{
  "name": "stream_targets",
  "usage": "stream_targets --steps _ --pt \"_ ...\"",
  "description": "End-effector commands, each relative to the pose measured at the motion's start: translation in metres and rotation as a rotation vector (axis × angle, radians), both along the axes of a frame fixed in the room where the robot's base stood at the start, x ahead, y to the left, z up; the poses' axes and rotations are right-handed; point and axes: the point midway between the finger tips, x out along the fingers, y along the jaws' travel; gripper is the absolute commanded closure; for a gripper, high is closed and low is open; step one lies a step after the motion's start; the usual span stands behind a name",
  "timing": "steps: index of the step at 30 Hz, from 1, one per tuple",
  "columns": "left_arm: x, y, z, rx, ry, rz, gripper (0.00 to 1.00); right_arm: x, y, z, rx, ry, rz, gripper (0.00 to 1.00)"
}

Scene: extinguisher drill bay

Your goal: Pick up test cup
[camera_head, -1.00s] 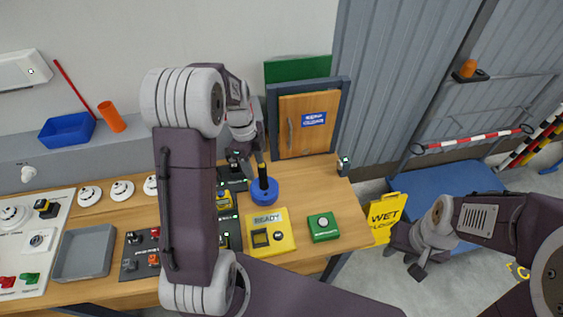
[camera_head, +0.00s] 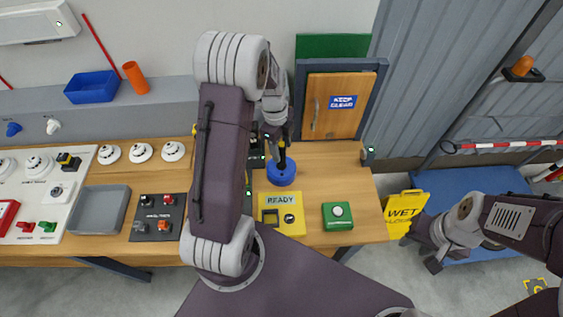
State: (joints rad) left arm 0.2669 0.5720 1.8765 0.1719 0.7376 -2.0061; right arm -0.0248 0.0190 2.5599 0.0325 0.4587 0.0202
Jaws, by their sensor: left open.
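A round blue cup-like piece with a dark upright handle (camera_head: 281,174) stands on the wooden bench; I take it to be the test cup. My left gripper (camera_head: 276,146) is open, pointing down at the handle; it overlaps the handle's upper part, and I cannot tell if they touch. My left arm crosses in front and hides part of the bench to the left of it. My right gripper (camera_head: 432,263) hangs low at the right, away from the bench, and its jaws are too small and dark to read.
A yellow READY box (camera_head: 281,222) and a green button box (camera_head: 337,216) stand in front of the blue piece. A small wooden door (camera_head: 331,115) is behind it. A grey tray (camera_head: 99,211) is at the left. An orange cylinder (camera_head: 135,78) and blue bin (camera_head: 91,86) are on the back ledge.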

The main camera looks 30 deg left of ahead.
Motion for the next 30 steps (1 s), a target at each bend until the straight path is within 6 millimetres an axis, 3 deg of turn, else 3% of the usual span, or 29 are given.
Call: stream_targets --steps 9,17,23,30 --pt "-0.003 -0.004 -0.045 -0.001 0.003 -0.001 0.48 0.000 0.000 0.016 0.000 0.000 0.000 0.64" --pt "-0.002 -0.005 -0.052 0.001 -0.001 -0.001 0.48 0.000 0.000 0.015 0.000 0.000 0.000 0.64" --pt "-0.002 -0.005 -0.052 0.001 0.000 0.000 1.00 0.000 0.000 0.015 0.000 0.000 0.000 0.64" --pt "-0.002 -0.004 -0.051 0.001 -0.001 0.000 1.00 0.000 0.000 0.015 0.000 0.000 0.000 0.64"
